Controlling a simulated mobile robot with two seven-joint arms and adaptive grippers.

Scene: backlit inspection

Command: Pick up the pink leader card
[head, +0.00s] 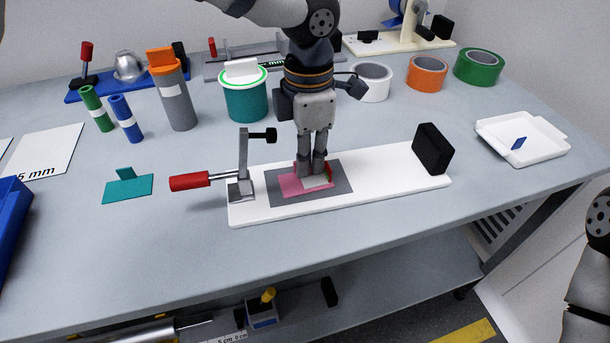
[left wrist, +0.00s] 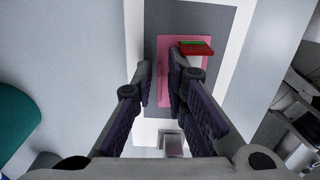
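The pink leader card (head: 292,184) lies on a dark grey pad (head: 340,184) on a long white fixture board (head: 392,178). It also shows in the left wrist view (left wrist: 166,88), between and beyond my fingers. A small red piece with a green edge (left wrist: 195,47) stands at the card, beside the right-hand finger. My left gripper (head: 312,172) points down over the card. In the left wrist view its fingers (left wrist: 161,72) are apart with a narrow gap and nothing clearly held. Part of the card is hidden behind the fingers. My right gripper is out of view.
A red-handled clamp (head: 190,181) stands at the board's left end and a black block (head: 433,149) at its right end. A teal tub (head: 246,100) and tape rolls stand behind. The front table strip is clear.

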